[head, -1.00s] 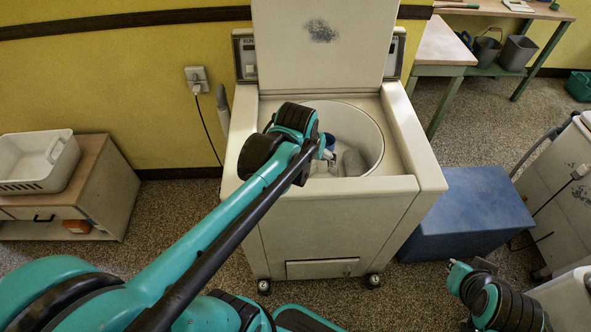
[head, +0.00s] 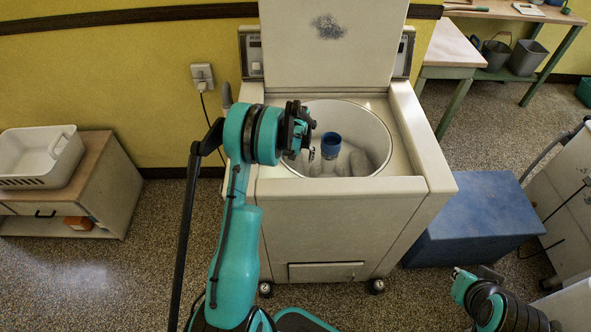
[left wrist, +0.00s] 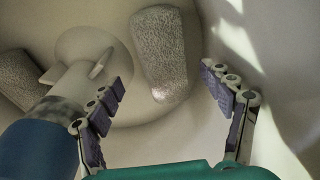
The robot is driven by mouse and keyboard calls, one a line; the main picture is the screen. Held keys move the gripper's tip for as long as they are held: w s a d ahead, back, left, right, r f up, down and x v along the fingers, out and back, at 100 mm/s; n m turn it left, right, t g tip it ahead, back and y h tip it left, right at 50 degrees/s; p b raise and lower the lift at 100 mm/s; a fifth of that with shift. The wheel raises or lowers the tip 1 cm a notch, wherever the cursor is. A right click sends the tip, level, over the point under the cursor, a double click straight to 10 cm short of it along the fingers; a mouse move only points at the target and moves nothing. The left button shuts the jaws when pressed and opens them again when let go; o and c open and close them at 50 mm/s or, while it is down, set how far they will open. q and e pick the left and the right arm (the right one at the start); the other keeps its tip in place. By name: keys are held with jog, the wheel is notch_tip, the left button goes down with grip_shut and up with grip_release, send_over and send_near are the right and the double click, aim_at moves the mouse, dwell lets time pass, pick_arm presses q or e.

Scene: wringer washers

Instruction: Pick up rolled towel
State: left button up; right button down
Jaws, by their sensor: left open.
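A rolled towel (head: 360,163), light grey and rough, lies inside the washer's drum (head: 384,130), right of the agitator (head: 331,144) with its blue top. In the left wrist view this or a similar grey roll (left wrist: 160,52) lies beyond and between my fingers, apart from them. Another grey roll (left wrist: 18,78) shows at the left edge there. My left gripper (left wrist: 165,85) is open and empty, pointing down into the drum. In the head view my left gripper (head: 309,152) is over the drum's left side. My right gripper (head: 476,274) is at the lower right, its fingers unclear.
The washer (head: 325,225) has its lid (head: 335,50) raised behind the drum. The agitator's blue top stands close to my left fingers. A blue box (head: 475,215) stands right of the washer. A low cabinet with a white basket (head: 40,155) stands at left.

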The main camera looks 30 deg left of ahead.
aim_at(295, 164)
pick_arm(q)
jog(key=f+b, duration=0.1)
jog(key=f, duration=0.1)
jog(key=f+b, duration=0.1)
jog(key=f, duration=0.2)
jog(key=w+a+f+b, duration=0.1)
jog(key=f, duration=0.1)
jog(key=shift+f, duration=0.3)
jog(key=shift+r, duration=0.1)
jog(key=c, duration=1.8)
